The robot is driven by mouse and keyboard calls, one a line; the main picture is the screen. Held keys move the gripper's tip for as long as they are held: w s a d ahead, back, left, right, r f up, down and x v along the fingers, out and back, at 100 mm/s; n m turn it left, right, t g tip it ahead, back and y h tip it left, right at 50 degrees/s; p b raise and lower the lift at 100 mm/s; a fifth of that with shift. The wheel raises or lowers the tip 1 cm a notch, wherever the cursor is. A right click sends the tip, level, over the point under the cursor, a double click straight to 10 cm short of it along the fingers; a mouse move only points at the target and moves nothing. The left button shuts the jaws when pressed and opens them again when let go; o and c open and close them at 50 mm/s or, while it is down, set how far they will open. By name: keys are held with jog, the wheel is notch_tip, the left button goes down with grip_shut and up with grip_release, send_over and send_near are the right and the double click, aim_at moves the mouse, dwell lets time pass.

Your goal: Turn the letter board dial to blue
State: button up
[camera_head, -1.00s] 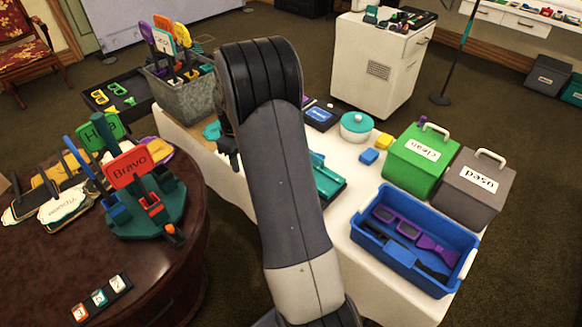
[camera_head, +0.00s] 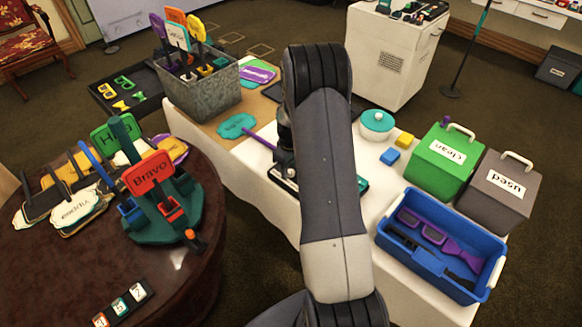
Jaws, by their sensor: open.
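My gripper (camera_head: 285,158) shows only in part at the left edge of my forearm, above the white-clothed table. It is open; its fingertips are mostly hidden by the arm. A teal flat object (camera_head: 363,184), perhaps the letter board, lies on the cloth behind my arm.
A teal paddle sign (camera_head: 237,125) with a purple handle lies left of my gripper. A metal bin (camera_head: 200,100) of signs stands behind it. A round teal-lidded pot (camera_head: 376,124), green box (camera_head: 440,160), grey box (camera_head: 497,195) and blue tray (camera_head: 412,262) stand to the right.

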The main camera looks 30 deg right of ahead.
jog(key=shift+f, duration=0.15)
jog(key=shift+c, duration=0.2)
grip_shut()
